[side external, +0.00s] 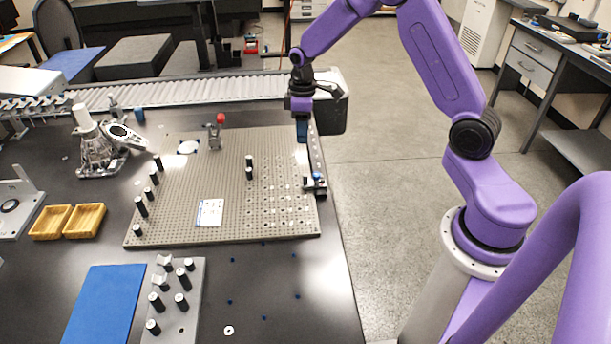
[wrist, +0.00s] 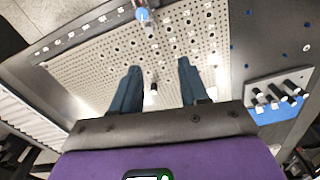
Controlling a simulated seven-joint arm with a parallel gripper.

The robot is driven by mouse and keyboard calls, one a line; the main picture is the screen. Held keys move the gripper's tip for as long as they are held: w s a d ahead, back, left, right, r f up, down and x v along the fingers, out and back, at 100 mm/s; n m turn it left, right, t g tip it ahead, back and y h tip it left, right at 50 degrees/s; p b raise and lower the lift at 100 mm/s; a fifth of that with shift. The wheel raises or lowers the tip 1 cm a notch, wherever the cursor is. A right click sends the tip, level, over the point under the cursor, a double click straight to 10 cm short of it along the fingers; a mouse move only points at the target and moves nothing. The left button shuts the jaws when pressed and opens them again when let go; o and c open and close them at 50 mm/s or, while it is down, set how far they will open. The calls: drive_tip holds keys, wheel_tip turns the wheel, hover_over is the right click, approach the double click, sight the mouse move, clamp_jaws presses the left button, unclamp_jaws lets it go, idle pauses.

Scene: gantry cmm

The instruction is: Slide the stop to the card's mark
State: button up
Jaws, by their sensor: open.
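The stop (side external: 314,183) is a small dark block with a blue top. It sits near the front end of a dark rail (side external: 317,153) along the right edge of the grey perforated plate (side external: 180,235). In the wrist view the blue-topped stop (wrist: 142,15) is at the top, beyond my fingertips, with the rail (wrist: 85,27) running left. The card (side external: 210,212) is white with blue print and lies on the front of the plate; its mark is too small to read. My gripper (side external: 302,140) is open and empty, above the plate's back right, behind the stop and apart from it.
Black pegs (side external: 249,170) stand on the plate. A red-knobbed clamp (side external: 215,130) is at its back edge. The table's right edge is close to the rail.

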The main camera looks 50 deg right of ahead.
drive_tip(key=w+d+f, duration=0.1)
drive_tip(key=d, duration=0.1)
approach(306, 175)
wheel_tip(306, 175, down, 10)
drive_tip(key=shift+w, duration=0.1)
idle(0.5)
clamp_jaws()
